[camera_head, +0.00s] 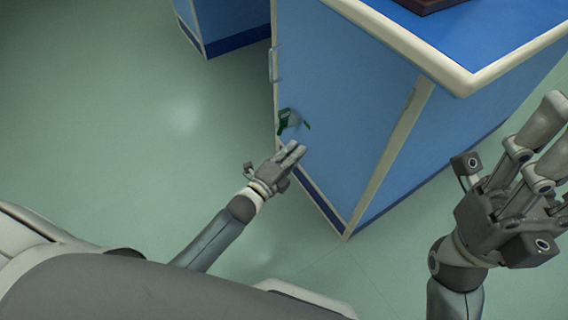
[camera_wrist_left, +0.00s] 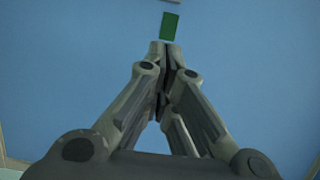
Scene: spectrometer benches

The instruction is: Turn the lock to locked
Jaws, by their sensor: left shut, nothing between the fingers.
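The lock shows as a small green and grey fitting (camera_head: 286,121) on the blue cabinet door, near the door's left edge. A thin green piece (camera_head: 307,126) stands just right of it. My left gripper (camera_head: 297,147) is shut and empty, just below the lock, with its fingers pointing toward the door. In the left wrist view my left gripper's closed fingertips (camera_wrist_left: 165,46) lie just below a green rectangle (camera_wrist_left: 169,26); I cannot tell if they touch it. My right gripper (camera_head: 556,135) is open and empty at the right, far from the lock.
The blue cabinet door (camera_head: 345,90) has a pale handle (camera_head: 273,64) above the lock, on the left edge. The bench top (camera_head: 490,35) with a pale rim overhangs it. Another cabinet (camera_head: 230,22) stands behind. The green floor (camera_head: 120,130) at left is clear.

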